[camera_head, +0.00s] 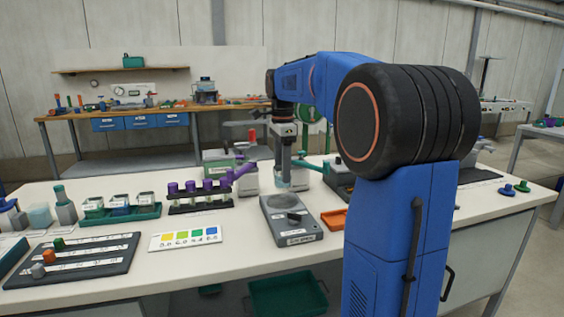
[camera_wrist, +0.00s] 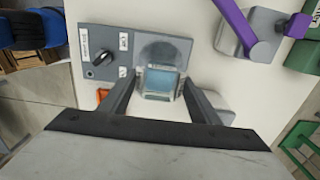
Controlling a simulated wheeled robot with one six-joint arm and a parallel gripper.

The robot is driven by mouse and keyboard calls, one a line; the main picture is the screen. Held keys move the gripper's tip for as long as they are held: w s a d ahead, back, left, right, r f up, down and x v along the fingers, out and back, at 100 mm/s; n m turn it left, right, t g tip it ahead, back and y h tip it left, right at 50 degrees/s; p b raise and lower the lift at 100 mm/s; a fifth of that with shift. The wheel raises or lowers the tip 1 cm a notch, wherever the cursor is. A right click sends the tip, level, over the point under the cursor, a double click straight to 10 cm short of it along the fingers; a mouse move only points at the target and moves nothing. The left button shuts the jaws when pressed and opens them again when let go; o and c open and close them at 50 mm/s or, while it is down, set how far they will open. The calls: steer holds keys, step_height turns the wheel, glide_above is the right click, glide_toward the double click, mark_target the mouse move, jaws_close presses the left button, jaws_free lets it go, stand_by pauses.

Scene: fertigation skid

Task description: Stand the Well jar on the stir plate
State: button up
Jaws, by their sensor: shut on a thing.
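My gripper (camera_head: 283,170) is shut on a small clear jar with pale blue contents (camera_wrist: 160,82). The jar's name cannot be read. In the head view, the jar (camera_head: 283,185) hangs under my gripper, by the far edge of the grey stir plate (camera_head: 290,238). In the wrist view, the jar sits between both fingers and partly overlaps the stir plate (camera_wrist: 135,75) and its dark round pad (camera_wrist: 162,48). It looks held above the plate; the exact gap cannot be told. The pad (camera_head: 297,215) is bare in the head view.
A green tray (camera_head: 120,217) with several small jars stands left, beside a black rack (camera_head: 202,208) of purple-capped tubes. A colour chart (camera_head: 185,238) lies left of the plate. An orange tray (camera_head: 334,219) lies right. Dosing units with a purple handle (camera_head: 240,170) stand behind.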

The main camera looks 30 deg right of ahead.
steer(key=shift+f, duration=2.55)
steer(key=o, duration=1.2)
steer(key=shift+r, duration=4.5)
